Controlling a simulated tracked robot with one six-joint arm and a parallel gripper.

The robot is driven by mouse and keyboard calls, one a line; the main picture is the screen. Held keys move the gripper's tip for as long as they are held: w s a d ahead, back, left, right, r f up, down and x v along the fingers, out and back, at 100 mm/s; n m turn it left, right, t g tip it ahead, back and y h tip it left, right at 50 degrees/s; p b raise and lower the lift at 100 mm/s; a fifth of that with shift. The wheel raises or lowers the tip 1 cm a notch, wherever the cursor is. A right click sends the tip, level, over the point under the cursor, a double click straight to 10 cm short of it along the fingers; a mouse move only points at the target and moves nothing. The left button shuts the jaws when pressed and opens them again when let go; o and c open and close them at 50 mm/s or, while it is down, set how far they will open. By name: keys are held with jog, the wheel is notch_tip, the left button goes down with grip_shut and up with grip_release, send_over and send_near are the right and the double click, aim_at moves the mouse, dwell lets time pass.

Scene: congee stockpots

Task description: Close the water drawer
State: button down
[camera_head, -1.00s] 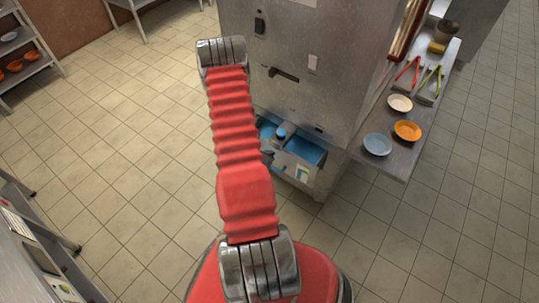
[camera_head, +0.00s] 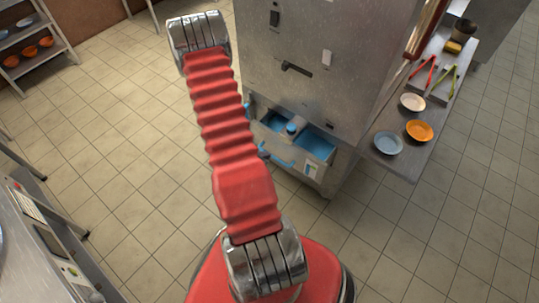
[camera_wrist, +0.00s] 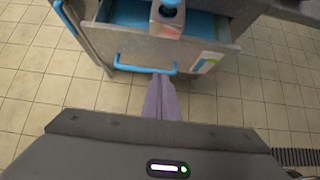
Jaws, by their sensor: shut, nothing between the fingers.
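The water drawer (camera_head: 312,171) is pulled out at the bottom of the tall metal cabinet, with blue inside. Its front carries a blue bar handle (camera_head: 281,161) and a small label. In the wrist view the drawer front (camera_wrist: 195,52) is close ahead, with the blue handle (camera_wrist: 130,67) across it. My gripper (camera_wrist: 161,78) is shut and empty. Its fingertips appear at the right part of the handle; I cannot tell whether they touch it. A box with a blue cap (camera_wrist: 170,18) sits at the drawer. My gripper is not clearly visible in the head view.
The metal cabinet (camera_head: 310,50) rises above the drawer. A side shelf (camera_head: 405,166) on its right holds bowls and tongs. A rack with orange bowls (camera_head: 28,51) is at the far left. A steel counter (camera_head: 30,250) is at the lower left. Tiled floor is clear between.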

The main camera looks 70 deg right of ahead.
jog(key=shift+v, duration=1.2)
jog(key=shift+w, duration=0.1)
jog(key=w+a+r+m, duration=0.2)
jog(key=r+m, duration=0.1)
jog(key=r, duration=0.5)
jog(key=w+a+r+m, duration=0.2)
jog(key=w+r+m, duration=0.1)
jog(key=r, duration=0.5)
jog(key=w+a+r+m, duration=0.2)
jog(key=r+m, duration=0.1)
jog(key=r, duration=0.5)
jog(key=a+r+m+t+y, duration=0.2)
jog(key=a+r, duration=0.4)
jog(key=a, duration=0.5)
jog(key=a+r+m+t+y, duration=0.2)
jog(key=a+r, duration=0.5)
jog(key=a, duration=0.5)
jog(key=a+r+m+t+y, duration=0.2)
jog(key=a+r, duration=0.4)
jog(key=a, duration=0.6)
jog(key=t+y, duration=0.1)
jog(key=y, duration=0.1)
jog(key=shift+w+r+t+y, duration=0.25)
jog(key=shift+w+t+y, duration=0.05)
jog(key=shift+t+y, duration=0.1)
